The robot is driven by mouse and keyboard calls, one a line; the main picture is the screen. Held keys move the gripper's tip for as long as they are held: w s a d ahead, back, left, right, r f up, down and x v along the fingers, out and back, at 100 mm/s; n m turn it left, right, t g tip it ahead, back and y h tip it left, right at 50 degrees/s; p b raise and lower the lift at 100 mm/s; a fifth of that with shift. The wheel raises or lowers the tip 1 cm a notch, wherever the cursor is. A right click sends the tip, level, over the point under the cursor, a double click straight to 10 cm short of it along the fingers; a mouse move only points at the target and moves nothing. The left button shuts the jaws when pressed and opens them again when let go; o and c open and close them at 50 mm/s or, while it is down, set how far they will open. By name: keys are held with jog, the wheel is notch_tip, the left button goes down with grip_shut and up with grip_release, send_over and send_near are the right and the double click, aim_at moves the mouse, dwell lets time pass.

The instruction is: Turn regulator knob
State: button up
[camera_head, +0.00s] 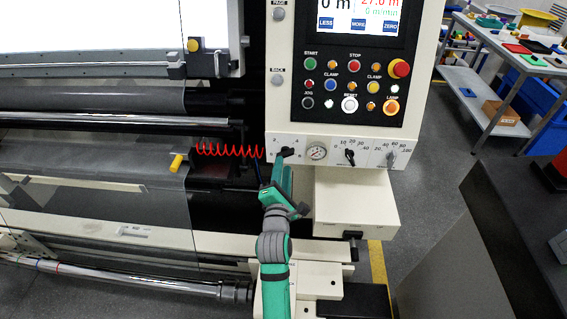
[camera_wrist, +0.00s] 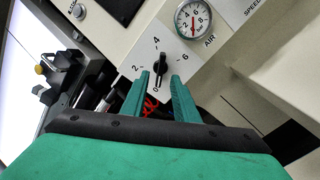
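The regulator knob (camera_wrist: 160,64) is a small black knob on a pale plate with a scale marked 0, 2, 4 and 6. In the wrist view it stands just past the tips of my gripper (camera_wrist: 160,77). The two green fingers are apart, one to each side of the knob's lower part, with a visible gap between them. I cannot tell whether they touch it. In the head view my gripper (camera_head: 284,163) reaches up to the left end of the panel strip, and largely hides the knob's plate there.
A round AIR gauge (camera_wrist: 193,17) sits beside the knob; it also shows in the head view (camera_head: 317,152). A black dial (camera_head: 350,157) is farther right. Buttons and a screen are above. A red coiled hose (camera_head: 228,150) hangs left. A cream box (camera_head: 355,200) juts out below.

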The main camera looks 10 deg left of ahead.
jog(key=s, duration=0.7)
jog(key=shift+d, duration=0.2)
jog(key=shift+s, duration=0.1)
jog(key=s+d+f+m+g, duration=0.1)
jog(key=s+f+m, duration=0.5)
jog(key=s, duration=0.3)
jog(key=s+d+f+m, duration=0.1)
jog(key=s+f+m, duration=0.45)
jog(key=s, duration=0.45)
jog(key=s+d+m, duration=0.2)
jog(key=s+m, duration=0.4)
jog(key=s, duration=0.5)
jog(key=s+d+m+g, duration=0.1)
jog(key=s+d+m, duration=0.1)
jog(key=s+m, duration=0.5)
jog(key=s, duration=0.4)
jog(key=shift+d+r+g+h, duration=0.15)
jog(key=shift+d+g+h, duration=0.15)
jog(key=shift+d, duration=0.1)
jog(key=shift+w, duration=0.1)
jog(key=shift+d, duration=0.1)
